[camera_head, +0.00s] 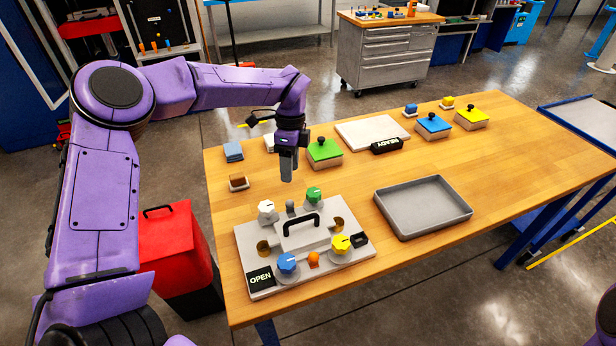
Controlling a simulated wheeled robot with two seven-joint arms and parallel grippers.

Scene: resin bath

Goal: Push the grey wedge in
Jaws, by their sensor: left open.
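A small grey piece (290,206), which looks like the grey wedge, stands at the back edge of the light grey panel (243,240), between a white knob (266,211) and a green knob (313,196). How deep it sits in the panel I cannot tell. My left gripper (287,172) points down, open and empty, above and behind this piece, apart from it. Its fingers look close to edge-on. The panel also has a black handle (301,223), a blue knob (287,264), a yellow knob (340,244), an orange piece (313,260) and an OPEN label (260,279). My right gripper is out of view.
An empty grey tray (463,213) lies right of the panel on the wooden table (510,150). Behind stand a green block (323,157), a white plate with a READY label (386,146), and blue (433,131) and yellow (471,120) blocks. A brown-topped piece (238,182) lies left.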

